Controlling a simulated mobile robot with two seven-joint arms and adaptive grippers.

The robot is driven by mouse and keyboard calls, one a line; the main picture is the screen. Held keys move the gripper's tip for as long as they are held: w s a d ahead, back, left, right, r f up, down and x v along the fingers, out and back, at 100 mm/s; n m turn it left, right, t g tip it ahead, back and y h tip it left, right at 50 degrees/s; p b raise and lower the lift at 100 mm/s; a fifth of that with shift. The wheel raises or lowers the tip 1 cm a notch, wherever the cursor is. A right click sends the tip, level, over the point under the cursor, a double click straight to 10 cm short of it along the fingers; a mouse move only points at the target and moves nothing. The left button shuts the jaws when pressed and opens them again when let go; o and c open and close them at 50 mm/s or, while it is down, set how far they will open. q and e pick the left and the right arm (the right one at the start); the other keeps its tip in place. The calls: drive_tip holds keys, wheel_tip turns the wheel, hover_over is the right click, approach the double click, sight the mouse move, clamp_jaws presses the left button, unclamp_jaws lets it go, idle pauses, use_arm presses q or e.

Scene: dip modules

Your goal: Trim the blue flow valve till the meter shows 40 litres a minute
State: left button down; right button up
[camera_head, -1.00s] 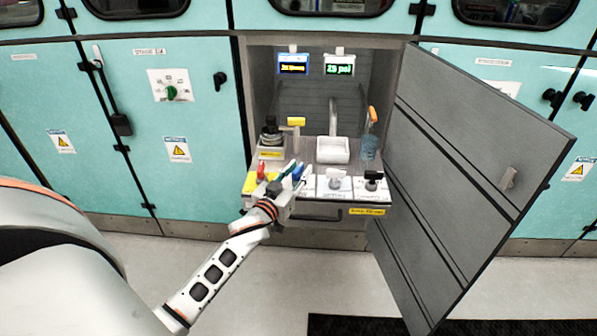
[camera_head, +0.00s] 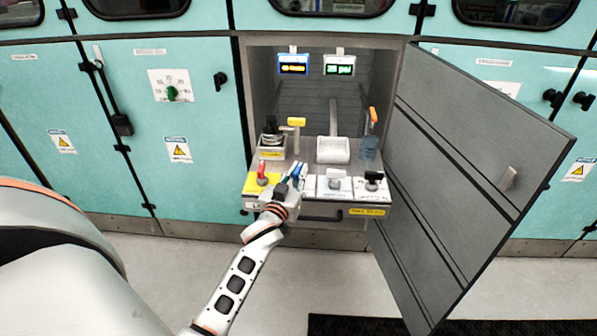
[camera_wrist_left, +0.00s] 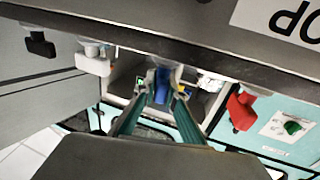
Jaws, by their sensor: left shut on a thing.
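The blue flow valve handle (camera_head: 300,170) stands in the row of valves on the cabinet's front shelf. My left gripper (camera_head: 291,178) is shut on it from the front. In the left wrist view the blue handle (camera_wrist_left: 162,86) shows between the two green-grey fingers (camera_wrist_left: 162,95); its base is hidden. The blue-framed meter (camera_head: 293,65) at the upper left of the cabinet shows small yellow-orange text. It looks like 40, but the text is blurred. My right gripper is not in view.
A red valve handle (camera_head: 262,172) is left of the blue one; white (camera_head: 335,181) and black (camera_head: 373,178) handles are to its right. A white-framed display (camera_head: 339,66) has green text. The grey door (camera_head: 460,170) hangs open at right.

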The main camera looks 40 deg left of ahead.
use_arm(q)
drive_tip(key=shift+r, duration=0.1)
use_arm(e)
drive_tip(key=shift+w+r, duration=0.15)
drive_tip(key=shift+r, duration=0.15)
use_arm(q)
drive_tip(key=c, duration=2.1)
unclamp_jaws()
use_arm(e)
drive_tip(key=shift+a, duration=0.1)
use_arm(q)
drive_tip(key=shift+s, duration=0.1)
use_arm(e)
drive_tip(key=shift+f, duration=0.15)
use_arm(q)
drive_tip(key=shift+s+d, duration=0.1)
drive_tip(key=shift+s, duration=0.2)
drive_tip(key=v, duration=1.1)
drive_tip(key=shift+d, duration=0.15)
